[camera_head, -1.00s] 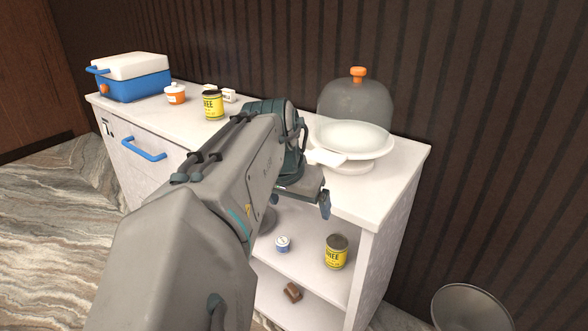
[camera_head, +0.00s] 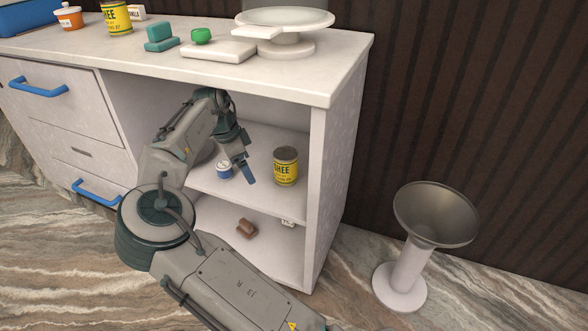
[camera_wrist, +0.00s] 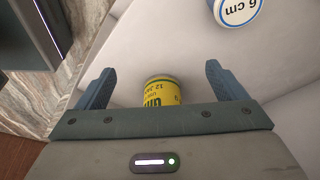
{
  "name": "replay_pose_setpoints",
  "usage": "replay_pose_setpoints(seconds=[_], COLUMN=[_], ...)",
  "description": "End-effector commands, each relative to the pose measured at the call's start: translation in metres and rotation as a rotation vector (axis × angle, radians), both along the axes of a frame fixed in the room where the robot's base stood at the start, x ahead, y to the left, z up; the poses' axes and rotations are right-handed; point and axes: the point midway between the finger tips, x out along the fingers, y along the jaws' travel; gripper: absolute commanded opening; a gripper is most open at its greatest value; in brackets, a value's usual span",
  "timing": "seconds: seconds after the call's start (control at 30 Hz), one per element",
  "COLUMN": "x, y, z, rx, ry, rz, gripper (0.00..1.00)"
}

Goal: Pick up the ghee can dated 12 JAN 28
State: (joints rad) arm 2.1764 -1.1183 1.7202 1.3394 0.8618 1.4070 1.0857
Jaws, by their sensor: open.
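A yellow ghee can (camera_head: 285,167) with a dark top stands on the upper shelf of the open compartment. In the wrist view the ghee can (camera_wrist: 162,92) shows between my fingers, its print upside down; "12 JAN" can be read, the rest is cut off by my gripper's body. My gripper (camera_wrist: 157,76) is open, with a finger to each side of the can and gaps on both sides. In the head view my gripper (camera_head: 243,168) is left of the can. A second ghee can (camera_head: 116,18) stands on the counter top; its date is too small to read.
A brown block (camera_head: 246,229) lies below.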

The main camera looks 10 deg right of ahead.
Motion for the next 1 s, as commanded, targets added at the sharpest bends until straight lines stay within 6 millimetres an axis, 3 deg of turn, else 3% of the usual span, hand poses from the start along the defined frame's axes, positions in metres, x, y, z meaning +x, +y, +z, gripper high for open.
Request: replay_pose_setpoints(seconds=[0.4,0.73,0.93,1.0], x=[0.009,0.013,0.018,0.018], y=[-0.065,-0.088,-0.123,-0.124], z=[-0.002,-0.001,-0.003,-0.018], rx=[-0.002,-0.002,-0.003,-0.003], ry=[0.004,0.004,0.004,0.007], rz=[-0.023,-0.021,-0.024,-0.021], gripper=[0.91,0.91,0.91,0.91])
